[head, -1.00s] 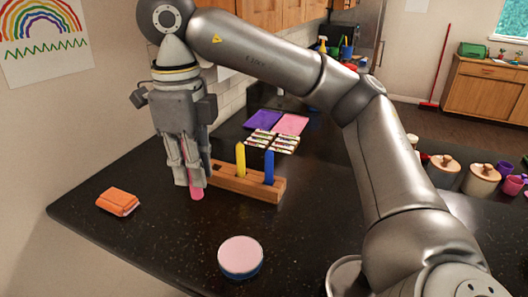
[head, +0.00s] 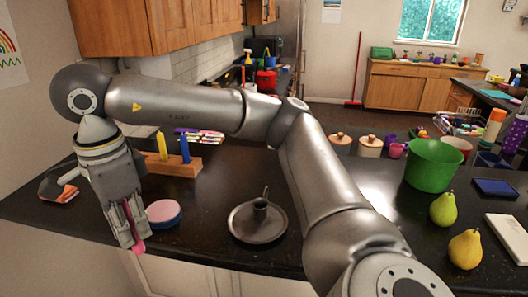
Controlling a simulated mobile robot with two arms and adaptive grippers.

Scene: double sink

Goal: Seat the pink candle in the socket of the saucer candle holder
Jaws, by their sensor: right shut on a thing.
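The pink candle (head: 138,247) is held between the fingers of my right gripper (head: 131,236). The fingers point down, and the candle's pink end shows just below their tips; the rest is mostly hidden by the gripper. The saucer candle holder (head: 242,231) is a dark grey metal dish with a raised socket (head: 260,206) in its middle and a small handle at the back. It stands on the counter to the right of my right gripper, clear of it. The socket looks empty. My left gripper is not in view.
A round pink-and-blue tin (head: 163,213) stands between my right gripper and the holder. A wooden block (head: 181,165) with yellow and blue candles is behind. An orange item (head: 67,194) lies left. A green bucket (head: 433,164) and pears (head: 443,209) stand right.

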